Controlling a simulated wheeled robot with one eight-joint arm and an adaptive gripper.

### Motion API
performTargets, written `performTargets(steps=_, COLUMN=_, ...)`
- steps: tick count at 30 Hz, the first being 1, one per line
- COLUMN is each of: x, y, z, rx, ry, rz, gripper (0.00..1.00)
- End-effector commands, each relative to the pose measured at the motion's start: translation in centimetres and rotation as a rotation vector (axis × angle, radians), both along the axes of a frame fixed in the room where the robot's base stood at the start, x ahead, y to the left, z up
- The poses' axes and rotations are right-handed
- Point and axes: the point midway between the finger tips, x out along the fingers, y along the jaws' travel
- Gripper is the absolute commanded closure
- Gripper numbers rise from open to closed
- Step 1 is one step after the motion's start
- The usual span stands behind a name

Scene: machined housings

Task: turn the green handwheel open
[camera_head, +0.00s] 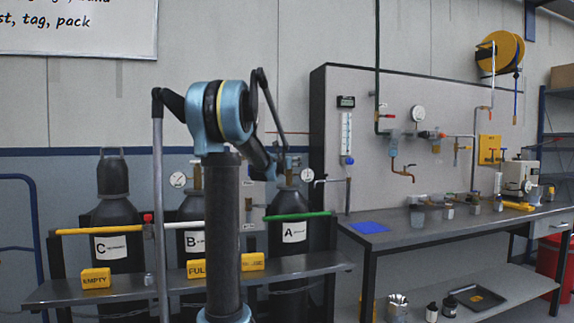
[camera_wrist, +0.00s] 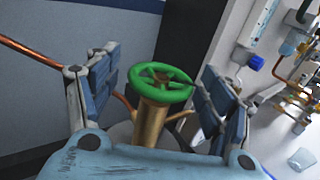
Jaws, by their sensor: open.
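The green handwheel (camera_wrist: 162,86) shows in the wrist view, on top of a brass valve stem (camera_wrist: 150,122). My gripper (camera_wrist: 157,84) is open, with one finger on each side of the handwheel. The left finger stands apart from the wheel; the right finger is close to its right rim, and I cannot tell if they touch. In the head view, my arm reaches toward the top of the cylinder labelled A (camera_head: 291,235). The handwheel itself is too small and covered to make out there.
Cylinders B (camera_head: 193,240) and C (camera_head: 118,240) stand to the left behind a grey shelf with yellow tags (camera_head: 96,278). A gauge (camera_head: 307,175) sits beside cylinder A's valve. A workbench (camera_head: 430,232) with a piped panel is at the right. A copper pipe (camera_wrist: 28,50) runs left of my gripper.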

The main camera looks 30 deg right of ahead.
Motion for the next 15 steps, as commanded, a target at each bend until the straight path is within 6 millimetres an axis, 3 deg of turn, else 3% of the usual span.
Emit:
performTargets(steps=9, x=0.18, y=0.08, z=0.0, rx=0.0, ry=0.0, rz=0.002, gripper=0.28)
performTargets(steps=15, x=0.18, y=0.09, z=0.0, rx=0.0, ry=0.0, rz=0.002, gripper=0.71)
